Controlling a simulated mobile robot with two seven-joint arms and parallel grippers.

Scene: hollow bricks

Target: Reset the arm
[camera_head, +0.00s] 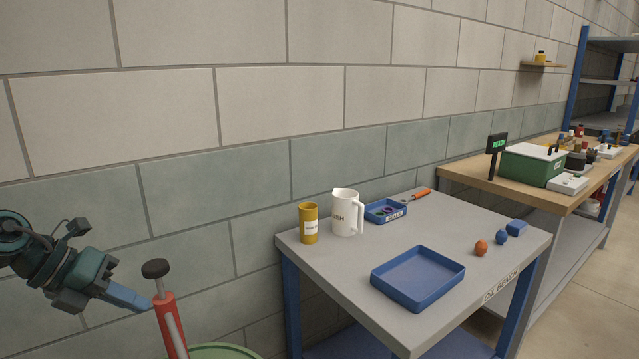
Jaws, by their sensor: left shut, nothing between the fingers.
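My left arm comes in from the left edge, dark teal and grey. Its gripper (146,303) points right with its blue fingers together and nothing between them. The fingertips end right beside the rod of a red pump-like cylinder (172,325) with a black knob (156,268) on top. I cannot tell whether they touch it. My right gripper is out of view.
The red cylinder rises by a green round rim (224,351). The grey bench (342,277) holds a yellow can (308,223), a white jug (345,212), a small blue tray (372,217), a screwdriver-like tool (420,194), an empty blue tray (418,276), an orange ball (481,248) and blue pieces (501,237).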

